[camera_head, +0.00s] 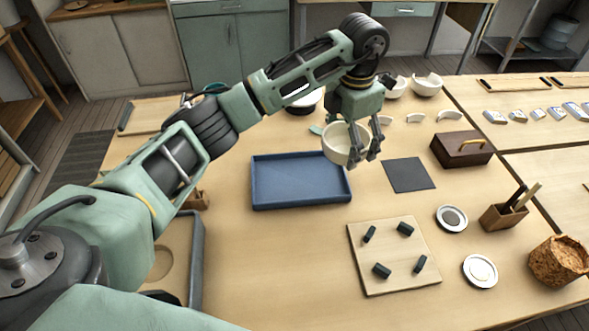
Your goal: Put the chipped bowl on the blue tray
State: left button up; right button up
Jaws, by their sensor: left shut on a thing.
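My left gripper (365,158) comes in from the left and points down, shut on a cream-white bowl (338,145). The bowl is at the right end of the blue tray (262,203), close to its far right corner, and looks held above the table. Any chip in its rim is too small to tell. The blue tray is a shallow rectangle and its inside is empty. My right gripper does not show.
A dark square mat (408,175) lies right of the tray, with a dark wooden box (461,149) beyond it. A pegged board (394,275) stands in front. More white bowls (427,85) and curved shards stand at the back.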

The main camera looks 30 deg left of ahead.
pick_arm(q)
jog(key=s+a+f+p, duration=0.1)
jog(key=a+f, duration=0.1)
jog(key=a, duration=0.1)
jog(key=s+a+f, duration=0.1)
jog(key=a+f, duration=0.1)
jog(key=a, duration=0.1)
jog(key=s+a+f+p, duration=0.1)
jog(key=a+f, duration=0.1)
jog(key=a, duration=0.1)
jog(key=shift+s+a+p, duration=0.25)
jog(key=shift+p, duration=0.05)
jog(key=shift+a+f, duration=0.25)
jog(key=shift+f, duration=0.05)
jog(key=shift+s+f, duration=0.1)
jog(key=shift+f, duration=0.3)
notch_tip(320, 180, down, 3)
jog(key=shift+f+p, duration=0.1)
jog(key=shift+p, duration=0.5)
jog(key=shift+f+b, duration=0.15)
jog(key=shift+b, duration=0.15)
jog(key=o, duration=1)
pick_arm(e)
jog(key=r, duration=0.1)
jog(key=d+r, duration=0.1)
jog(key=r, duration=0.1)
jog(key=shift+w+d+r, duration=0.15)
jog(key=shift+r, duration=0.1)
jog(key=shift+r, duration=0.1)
